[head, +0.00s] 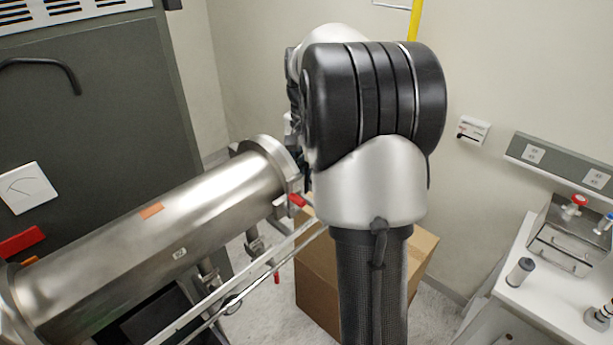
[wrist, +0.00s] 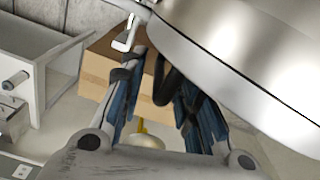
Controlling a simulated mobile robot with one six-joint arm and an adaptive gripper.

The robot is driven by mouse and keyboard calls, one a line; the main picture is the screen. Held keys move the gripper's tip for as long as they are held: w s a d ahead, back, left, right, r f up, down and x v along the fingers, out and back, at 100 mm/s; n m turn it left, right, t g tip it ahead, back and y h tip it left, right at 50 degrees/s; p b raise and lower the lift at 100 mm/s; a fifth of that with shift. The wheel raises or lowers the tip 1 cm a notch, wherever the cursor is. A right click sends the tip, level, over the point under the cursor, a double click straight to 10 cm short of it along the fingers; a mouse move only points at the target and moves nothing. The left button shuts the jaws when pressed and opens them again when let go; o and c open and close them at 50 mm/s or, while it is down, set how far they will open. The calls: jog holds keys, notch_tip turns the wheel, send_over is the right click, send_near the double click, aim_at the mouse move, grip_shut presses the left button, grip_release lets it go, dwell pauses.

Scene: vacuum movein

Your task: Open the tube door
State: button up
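The steel tube (head: 160,235) lies at an angle at the left of the head view. Its round flanged end (head: 268,150), where the door is, lies right beside my arm and is partly hidden by it. In the wrist view the round door (wrist: 235,55) fills the upper right, close beside my fingers. A small light metal latch or handle (wrist: 125,38) sticks out at its edge, near my left fingertip; contact cannot be told. My gripper (wrist: 155,75) has its blue-padded fingers apart, with the gap between them empty. In the head view my arm hides the gripper.
A cardboard box (head: 318,290) stands on the floor behind my arm. A white bench (head: 510,290) with a metal box (head: 565,240) is at the right. A dark cabinet (head: 95,120) stands behind the tube. Steel rails (head: 245,290) run below the tube.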

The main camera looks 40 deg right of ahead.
jog(key=shift+f, duration=0.5)
grip_shut()
dwell(0.5)
